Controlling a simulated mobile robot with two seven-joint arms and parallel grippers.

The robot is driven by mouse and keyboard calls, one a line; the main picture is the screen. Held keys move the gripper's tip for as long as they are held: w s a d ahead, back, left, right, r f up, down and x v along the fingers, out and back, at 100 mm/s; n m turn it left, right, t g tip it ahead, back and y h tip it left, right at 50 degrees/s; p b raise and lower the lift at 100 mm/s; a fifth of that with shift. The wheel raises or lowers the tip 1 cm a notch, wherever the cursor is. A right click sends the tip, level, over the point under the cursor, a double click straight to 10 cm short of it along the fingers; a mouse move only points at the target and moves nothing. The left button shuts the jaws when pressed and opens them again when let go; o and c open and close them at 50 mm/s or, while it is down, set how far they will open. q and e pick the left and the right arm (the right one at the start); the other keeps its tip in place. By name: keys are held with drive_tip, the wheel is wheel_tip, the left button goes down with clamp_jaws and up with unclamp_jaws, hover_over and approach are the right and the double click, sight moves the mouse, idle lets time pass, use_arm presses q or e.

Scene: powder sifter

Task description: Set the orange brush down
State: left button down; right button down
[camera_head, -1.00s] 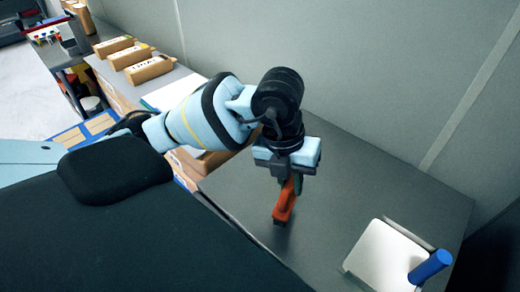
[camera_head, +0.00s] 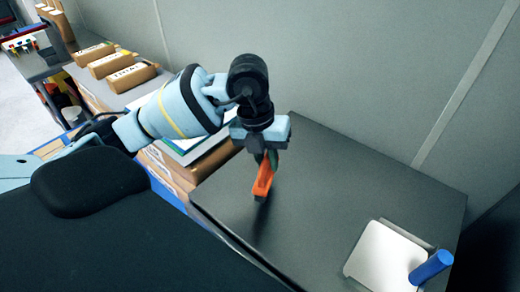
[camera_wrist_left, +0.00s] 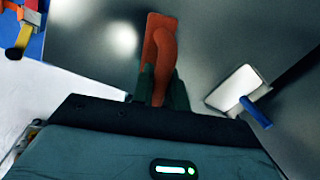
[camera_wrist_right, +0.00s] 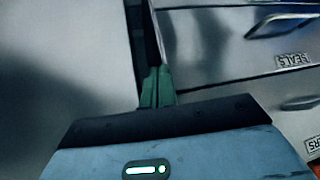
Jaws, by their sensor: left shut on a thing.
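The orange brush (camera_head: 263,178) hangs steeply from my left gripper (camera_head: 268,152), its lower end over the dark grey table top (camera_head: 330,190). In the head view I cannot tell whether that end touches the table. The left wrist view shows the brush (camera_wrist_left: 160,48) with its handle between the green fingers of my left gripper (camera_wrist_left: 162,88), which is shut on it. My right gripper (camera_wrist_right: 157,85) shows only in the right wrist view, with its green fingertips together and nothing seen between them.
A white dustpan-like tray (camera_head: 385,258) with a blue handle (camera_head: 431,267) lies at the table's right end. Cardboard boxes (camera_head: 110,64) stand on a counter at the upper left. A wall (camera_head: 330,60) runs behind. Grey drawers (camera_wrist_right: 240,45) show near my right gripper. The table's middle is clear.

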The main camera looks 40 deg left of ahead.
use_arm(q)
drive_tip(key=shift+w+a+f, duration=0.7)
drive_tip(key=shift+w+a, duration=0.2)
drive_tip(key=shift+a, duration=0.05)
drive_tip(key=shift+w+a+f, duration=0.7)
drive_tip(key=shift+w+a, duration=0.2)
drive_tip(key=shift+w, duration=0.05)
drive_tip(key=shift+w+a+f, duration=0.7)
drive_tip(key=shift+w+a, duration=0.2)
drive_tip(key=shift+a, duration=0.05)
drive_tip(key=shift+f, duration=0.1)
drive_tip(key=c, duration=1.4)
unclamp_jaws()
drive_tip(key=shift+f, duration=0.1)
drive_tip(key=r, duration=0.4)
drive_tip(key=a+r, duration=0.1)
drive_tip(key=r, duration=0.3)
drive_tip(key=a+r, duration=0.1)
drive_tip(key=r, duration=0.3)
drive_tip(key=shift+s+a+r, duration=0.1)
drive_tip(key=shift+s+a, duration=0.05)
drive_tip(key=shift+s, duration=0.25)
